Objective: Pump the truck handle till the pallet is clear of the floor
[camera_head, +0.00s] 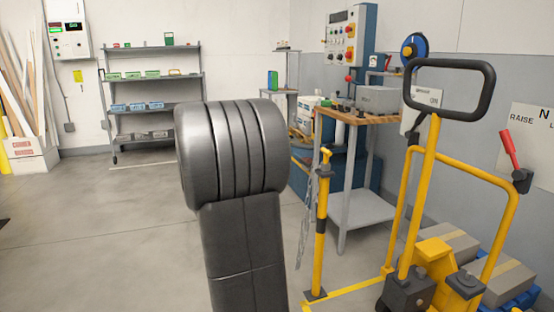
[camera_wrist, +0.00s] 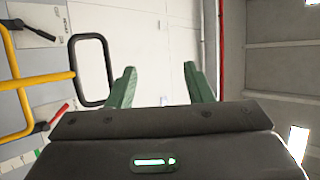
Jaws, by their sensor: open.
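The yellow truck handle (camera_head: 431,180) stands upright at the right in the head view, with a black loop grip (camera_head: 491,88) at its top. The same black loop grip (camera_wrist: 107,70) shows rotated at the left of the wrist view. My gripper (camera_wrist: 160,78) has two green fingers, spread apart and empty, pointing at a pale wall. The loop grip is beside the left finger, not between the fingers. My gripper is not seen in the head view; only my grey arm shows there. The pallet is mostly hidden; cartons (camera_head: 500,277) sit low behind the truck on something blue.
A red lever (camera_head: 509,148) is on the right beside a RAISE sign (camera_head: 530,125). A yellow post (camera_head: 320,225) and a workbench (camera_head: 345,215) stand left of the truck. Shelving (camera_head: 155,90) is at the back.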

